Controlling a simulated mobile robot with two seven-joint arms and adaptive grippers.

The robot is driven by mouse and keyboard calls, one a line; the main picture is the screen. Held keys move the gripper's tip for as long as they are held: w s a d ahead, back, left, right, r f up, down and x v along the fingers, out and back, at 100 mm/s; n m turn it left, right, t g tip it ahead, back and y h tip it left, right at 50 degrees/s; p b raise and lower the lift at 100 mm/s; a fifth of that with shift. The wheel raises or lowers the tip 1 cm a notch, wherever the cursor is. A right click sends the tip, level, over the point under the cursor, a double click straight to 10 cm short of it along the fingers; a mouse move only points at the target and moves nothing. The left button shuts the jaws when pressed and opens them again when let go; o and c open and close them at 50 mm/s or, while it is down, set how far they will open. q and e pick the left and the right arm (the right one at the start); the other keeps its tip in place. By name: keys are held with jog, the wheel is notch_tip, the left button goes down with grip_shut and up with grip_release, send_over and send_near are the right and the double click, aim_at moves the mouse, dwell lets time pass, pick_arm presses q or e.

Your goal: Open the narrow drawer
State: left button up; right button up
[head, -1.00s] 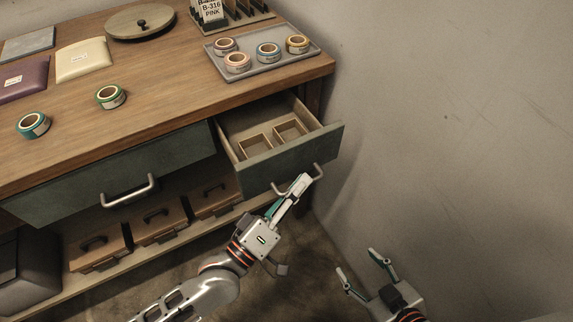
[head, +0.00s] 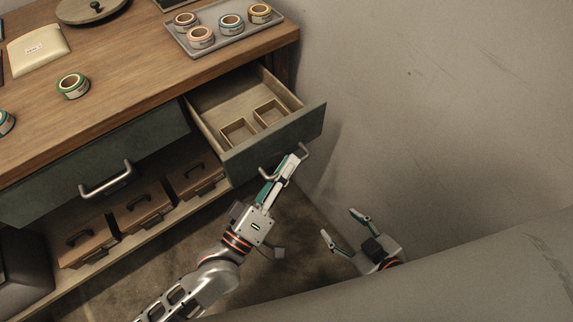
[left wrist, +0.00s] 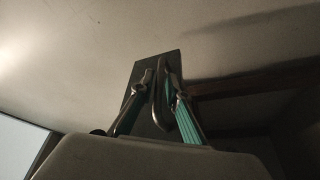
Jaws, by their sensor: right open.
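The narrow drawer (head: 275,140) has a dark green front and stands pulled out under the right end of the wooden table. Its inside shows, with two small open boxes (head: 254,123) in it. My left gripper (head: 293,160) is at the metal bar handle (head: 304,151) on its front. In the left wrist view the handle (left wrist: 160,88) stands between the two fingers (left wrist: 158,80), which are closed in on it. My right gripper (head: 346,228) is open and empty, below and to the right of the drawer, apart from it.
The wide drawer (head: 100,179) to the left is closed. Lidded wooden boxes (head: 143,207) sit on the shelf below. A grey tray (head: 228,42) with several tape rolls is on the tabletop (head: 130,100). A bare wall (head: 440,110) stands to the right.

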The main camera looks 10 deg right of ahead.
pick_arm(q)
jog(key=v, duration=1.2)
dwell(0.4)
